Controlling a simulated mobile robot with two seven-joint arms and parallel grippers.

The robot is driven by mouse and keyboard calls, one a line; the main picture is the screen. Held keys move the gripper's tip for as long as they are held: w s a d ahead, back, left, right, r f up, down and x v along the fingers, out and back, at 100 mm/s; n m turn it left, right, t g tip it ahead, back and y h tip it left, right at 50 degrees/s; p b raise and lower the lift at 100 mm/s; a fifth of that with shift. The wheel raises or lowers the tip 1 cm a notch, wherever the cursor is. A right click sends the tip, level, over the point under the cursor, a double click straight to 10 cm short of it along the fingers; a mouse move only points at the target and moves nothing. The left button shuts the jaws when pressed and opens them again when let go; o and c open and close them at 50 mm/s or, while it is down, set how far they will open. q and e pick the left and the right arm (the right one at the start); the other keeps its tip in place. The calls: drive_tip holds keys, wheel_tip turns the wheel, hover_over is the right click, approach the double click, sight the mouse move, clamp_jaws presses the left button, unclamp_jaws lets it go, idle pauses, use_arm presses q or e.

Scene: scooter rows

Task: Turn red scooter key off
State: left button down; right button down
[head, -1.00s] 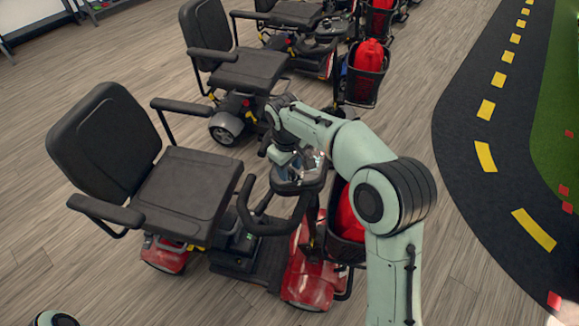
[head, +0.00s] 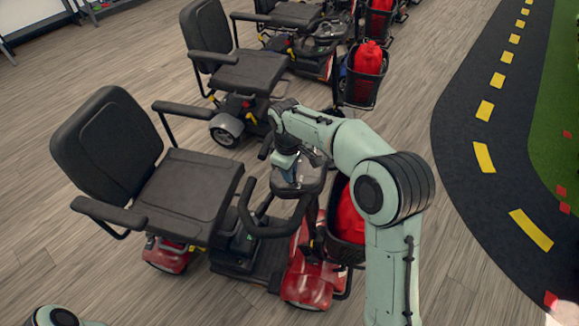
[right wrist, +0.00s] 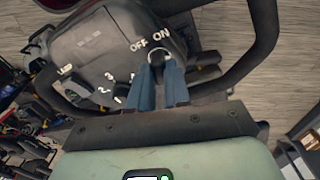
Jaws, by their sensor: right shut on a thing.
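The red scooter (head: 303,279) stands in front of me, with a black seat (head: 188,193) on the left and its handlebar (head: 262,226) to the right. Its dark console (head: 298,180) is under my right gripper (head: 287,163). In the right wrist view the console (right wrist: 92,52) carries white OFF and ON marks and a numbered dial. The key's light ring (right wrist: 158,55) shows at the tips of my right gripper's blue fingers (right wrist: 160,80), close below those marks. The fingers are shut on the key and hide most of it. My left gripper is out of view.
A basket with a red container (head: 350,215) hangs on the scooter's front, beside my right arm. More scooters (head: 245,75) stand in a row behind. A black track with yellow dashes (head: 490,110) runs along the right. Wooden floor (head: 60,250) lies open at left.

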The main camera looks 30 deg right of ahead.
drive_tip(key=n+p, duration=0.1)
drive_tip(key=n, duration=0.1)
drive_tip(key=n+p, duration=0.2)
drive_tip(key=n, duration=0.1)
drive_tip(key=shift+w+r, duration=0.15)
drive_tip(key=shift+r, duration=0.05)
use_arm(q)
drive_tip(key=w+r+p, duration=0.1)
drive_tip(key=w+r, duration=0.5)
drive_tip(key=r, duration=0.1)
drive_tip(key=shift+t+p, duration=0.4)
use_arm(e)
drive_tip(key=shift+f+n+g+y, duration=0.1)
drive_tip(key=shift+n+g+y, duration=0.25)
drive_tip(key=shift+n, duration=1.65)
drive_tip(key=c, duration=1.1)
unclamp_jaws()
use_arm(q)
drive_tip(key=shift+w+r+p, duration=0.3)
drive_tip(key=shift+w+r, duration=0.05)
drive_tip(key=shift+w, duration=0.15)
use_arm(e)
drive_tip(key=r, duration=0.9)
drive_tip(key=w+r, duration=0.1)
drive_tip(key=r, duration=0.3)
drive_tip(key=shift+d+r, duration=0.15)
